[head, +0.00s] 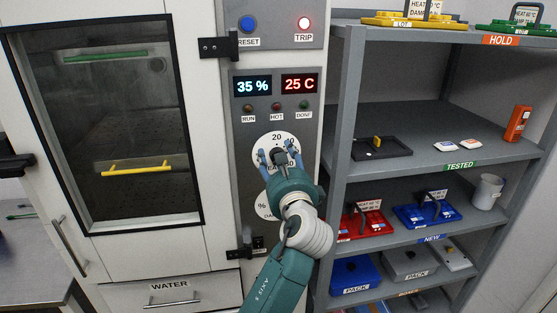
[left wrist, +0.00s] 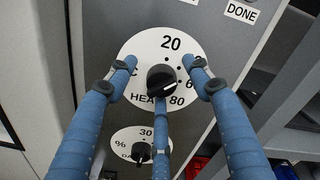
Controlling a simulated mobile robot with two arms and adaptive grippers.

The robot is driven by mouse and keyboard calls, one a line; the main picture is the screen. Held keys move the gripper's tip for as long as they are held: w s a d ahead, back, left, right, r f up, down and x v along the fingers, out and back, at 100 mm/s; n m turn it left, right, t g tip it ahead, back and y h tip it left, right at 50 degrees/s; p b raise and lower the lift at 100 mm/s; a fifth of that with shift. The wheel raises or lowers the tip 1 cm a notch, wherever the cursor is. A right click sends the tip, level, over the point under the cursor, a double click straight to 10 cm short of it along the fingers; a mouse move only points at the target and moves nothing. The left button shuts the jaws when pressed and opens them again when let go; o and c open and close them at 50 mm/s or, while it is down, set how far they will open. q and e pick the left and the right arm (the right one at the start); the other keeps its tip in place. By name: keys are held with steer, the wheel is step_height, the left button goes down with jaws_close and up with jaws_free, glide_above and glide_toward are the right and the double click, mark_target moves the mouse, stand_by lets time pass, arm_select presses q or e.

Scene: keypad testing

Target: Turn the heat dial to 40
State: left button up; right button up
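The heat dial is a black knob (left wrist: 161,79) on a white round plate (left wrist: 150,47), on the grey panel. The plate shows 20 at the top and 80 at lower right; a finger partly covers the marks at right. A pale line on the knob seems to point right, but its exact reading is unclear. In the head view the plate (head: 263,143) is partly behind my left gripper (head: 279,155). My left gripper is open, its three fingers spread around the knob. Whether any finger touches it is unclear. My right gripper is not in view.
A second dial (left wrist: 141,152), marked %, sits just below. Shelves (head: 349,120) with trays and devices stand at right. A chamber door (head: 205,130) is at left.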

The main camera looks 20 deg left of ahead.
arm_select(q)
steer(key=shift+d+f, duration=0.1)
steer(key=shift+f, duration=0.05)
steer(key=v, duration=0.7)
steer(key=shift+s, duration=0.2)
